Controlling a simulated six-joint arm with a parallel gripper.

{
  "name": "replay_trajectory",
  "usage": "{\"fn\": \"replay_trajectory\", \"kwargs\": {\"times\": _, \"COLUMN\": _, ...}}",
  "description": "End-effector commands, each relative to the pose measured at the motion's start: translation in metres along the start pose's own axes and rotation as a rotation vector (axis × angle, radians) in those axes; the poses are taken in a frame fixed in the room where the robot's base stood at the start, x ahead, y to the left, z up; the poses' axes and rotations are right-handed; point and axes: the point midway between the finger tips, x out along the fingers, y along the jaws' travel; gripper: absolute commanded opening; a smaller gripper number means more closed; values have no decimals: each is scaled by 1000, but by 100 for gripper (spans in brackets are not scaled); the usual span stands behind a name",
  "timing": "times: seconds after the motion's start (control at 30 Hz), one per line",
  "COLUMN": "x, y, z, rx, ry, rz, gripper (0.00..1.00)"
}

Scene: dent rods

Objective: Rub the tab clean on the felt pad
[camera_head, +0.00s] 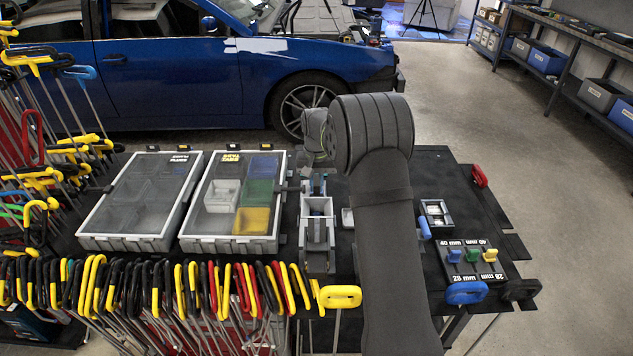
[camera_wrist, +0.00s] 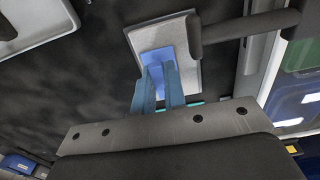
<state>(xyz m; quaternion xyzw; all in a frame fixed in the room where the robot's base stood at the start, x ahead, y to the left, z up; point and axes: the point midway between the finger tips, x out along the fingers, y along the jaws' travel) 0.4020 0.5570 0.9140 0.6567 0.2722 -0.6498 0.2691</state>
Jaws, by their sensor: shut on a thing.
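In the wrist view my gripper (camera_wrist: 159,70) is shut on a blue tab (camera_wrist: 155,56), which sticks out past its two blue-grey fingertips. The tab is over the pale grey square felt pad (camera_wrist: 187,84), well within its outline. I cannot tell whether the tab touches the pad or hovers just above it. The tab's underside is hidden. In the head view my arm reaches to the back of the black table, and the fingertips, tab and pad are too small or covered to make out.
A dark bar (camera_wrist: 240,31) crosses the pad's right side. Two lidded cases (camera_head: 140,243) (camera_head: 230,245) stand left on the table. A grey stand (camera_head: 318,232) is near the middle. A block (camera_head: 468,268) with coloured tabs sits right. Several yellow and black handles crowd the front left.

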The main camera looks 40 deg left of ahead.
Motion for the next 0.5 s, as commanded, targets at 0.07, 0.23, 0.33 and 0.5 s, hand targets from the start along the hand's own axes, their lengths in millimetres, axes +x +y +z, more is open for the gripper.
{"fn": "replay_trajectory", "kwargs": {"times": 0.07, "x": 2, "y": 0, "z": -2, "rx": 0, "ry": -4, "rz": 0, "gripper": 0}}
{"fn": "replay_trajectory", "kwargs": {"times": 0.23, "x": 2, "y": 0, "z": -12, "rx": 0, "ry": -2, "rz": 0, "gripper": 0}}
{"fn": "replay_trajectory", "kwargs": {"times": 0.33, "x": 1, "y": 0, "z": -15, "rx": 0, "ry": -1, "rz": 0, "gripper": 0}}
{"fn": "replay_trajectory", "kwargs": {"times": 0.5, "x": 1, "y": 0, "z": -21, "rx": 0, "ry": 0, "rz": 0, "gripper": 0}}
